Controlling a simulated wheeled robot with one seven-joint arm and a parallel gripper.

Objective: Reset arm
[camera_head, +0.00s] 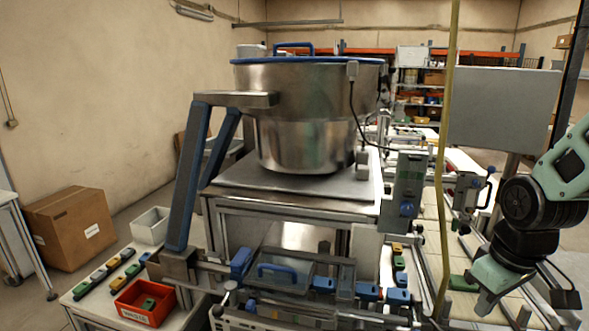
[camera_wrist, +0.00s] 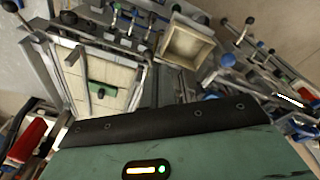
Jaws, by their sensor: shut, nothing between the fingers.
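My arm (camera_head: 545,205), green and black, is at the right edge of the head view, bent downward and apart from the steel bowl machine. In the wrist view, my gripper (camera_wrist: 170,125) shows as a green body with a lit indicator and a black edge across the bottom. It is shut with nothing held. Its fingertips are not clearly seen. A steel bowl (camera_head: 308,115) with a blue rim stands on a metal-framed stand left of my arm.
A red bin (camera_head: 145,303) and a white bin (camera_head: 151,226) are at left, near a cardboard box (camera_head: 72,228). A yellow post (camera_head: 444,150) and a grey panel (camera_head: 503,110) stand near my arm. A pale square bin (camera_wrist: 187,43) shows in the wrist view.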

